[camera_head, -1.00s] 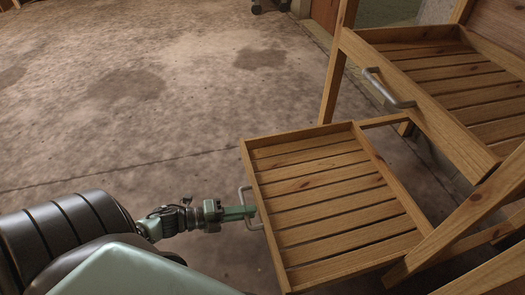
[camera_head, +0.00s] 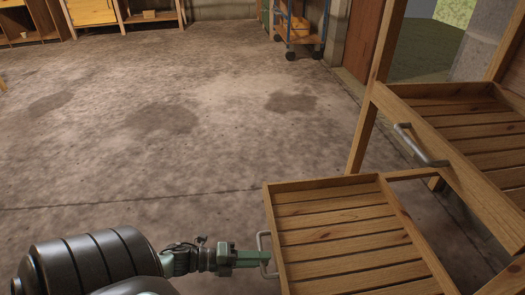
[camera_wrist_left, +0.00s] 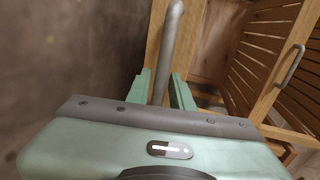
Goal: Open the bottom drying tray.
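The bottom drying tray (camera_head: 345,243) is a slatted wooden tray that stands well out from the wooden rack, low over the floor, in the head view. Its metal bar handle (camera_head: 261,241) is on its left front edge. My left gripper (camera_head: 266,258) is at this handle. In the left wrist view the handle (camera_wrist_left: 172,40) passes between the two green fingers of the left gripper (camera_wrist_left: 160,88), which look closed on it. The exact contact is hard to see. My right gripper is not in view.
An upper drying tray (camera_head: 455,170) with its own handle (camera_head: 421,147) sits above and to the right in the rack. A rack post (camera_head: 362,130) rises behind the bottom tray. The concrete floor (camera_head: 150,170) to the left is clear. A wheeled cart (camera_head: 300,30) stands far back.

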